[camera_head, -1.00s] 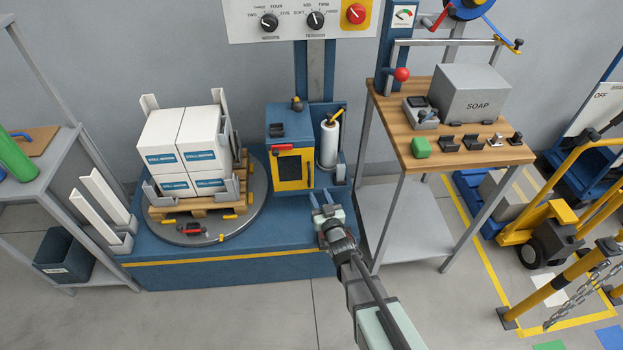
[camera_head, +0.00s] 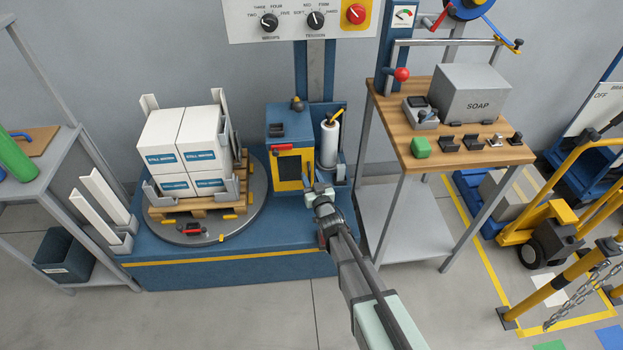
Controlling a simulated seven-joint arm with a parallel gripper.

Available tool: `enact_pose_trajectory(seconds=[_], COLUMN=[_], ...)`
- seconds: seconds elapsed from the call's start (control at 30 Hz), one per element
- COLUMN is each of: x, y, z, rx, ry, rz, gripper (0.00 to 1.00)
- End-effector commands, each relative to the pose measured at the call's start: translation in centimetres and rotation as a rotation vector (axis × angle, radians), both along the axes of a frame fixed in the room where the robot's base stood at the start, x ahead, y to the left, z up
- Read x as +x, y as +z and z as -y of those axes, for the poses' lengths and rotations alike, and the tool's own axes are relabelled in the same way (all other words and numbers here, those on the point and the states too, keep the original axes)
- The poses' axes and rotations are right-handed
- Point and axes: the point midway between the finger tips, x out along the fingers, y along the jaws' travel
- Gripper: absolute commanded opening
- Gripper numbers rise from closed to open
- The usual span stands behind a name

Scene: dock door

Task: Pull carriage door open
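The carriage is a blue box (camera_head: 290,124) on the wrapper's column. Its door has a yellow frame and a dark window (camera_head: 289,168), and it looks closed. A red handle (camera_head: 282,147) sits at the door's top edge. My gripper (camera_head: 309,174) is at the door's lower right side, by the yellow frame, and below and right of the red handle. Its fingers are small and seen from behind. I cannot tell whether they touch the frame or how far apart they are.
A white film roll (camera_head: 329,145) stands just right of the door. On the left, a turntable (camera_head: 193,240) bears a pallet of white boxes (camera_head: 183,138). A wooden-topped bench (camera_head: 452,158) stands to the right. Open floor (camera_head: 230,315) lies in front of the blue base.

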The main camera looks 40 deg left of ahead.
Motion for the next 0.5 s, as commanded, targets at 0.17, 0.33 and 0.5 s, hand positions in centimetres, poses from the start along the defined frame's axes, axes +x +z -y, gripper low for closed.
enact_pose_trajectory(seconds=[0.17,0.33,0.5], x=[0.00,0.00,0.01], y=[0.01,0.01,0.01], z=[0.01,0.01,0.03], rx=[0.000,0.000,0.000], ry=[0.000,0.000,0.000], rz=[0.000,0.000,0.000], gripper=[0.24,0.07,0.00])
